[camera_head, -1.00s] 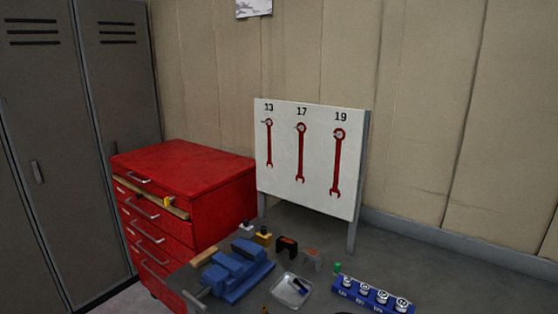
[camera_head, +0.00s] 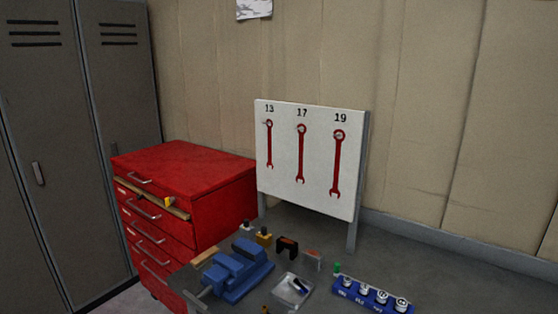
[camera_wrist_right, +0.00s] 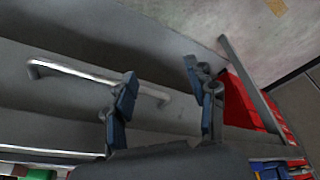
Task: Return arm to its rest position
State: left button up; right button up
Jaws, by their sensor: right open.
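My right gripper (camera_wrist_right: 158,82) shows in the right wrist view. Its two dark fingers stand apart with nothing between them. A bright metal bar handle (camera_wrist_right: 75,72) on a grey surface lies behind the left finger in that view. The handle passes behind the finger, and I see no grip on it. Neither of my arms shows in the head view, and my left gripper is in no frame.
In the head view, a grey workbench holds a blue vise (camera_head: 237,270), a clear tray (camera_head: 292,289) and a blue socket holder (camera_head: 372,296). A white wrench board (camera_head: 318,165) stands behind. A red drawer cabinet (camera_head: 195,175) and grey lockers (camera_head: 40,130) are at left.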

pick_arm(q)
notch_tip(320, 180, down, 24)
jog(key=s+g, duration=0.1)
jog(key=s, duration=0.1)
pick_arm(e)
notch_tip(320, 180, down, 24)
jog(key=s+g, duration=0.1)
jog(key=s, duration=0.1)
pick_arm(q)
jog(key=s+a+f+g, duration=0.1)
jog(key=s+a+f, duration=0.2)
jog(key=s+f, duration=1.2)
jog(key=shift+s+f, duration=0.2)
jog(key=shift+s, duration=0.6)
pick_arm(e)
jog(key=s+d+f+g, duration=0.1)
jog(key=s+d+f, duration=0.2)
jog(key=s+f, duration=1.2)
jog(key=shift+s+f, duration=0.2)
jog(key=shift+s, duration=0.65)
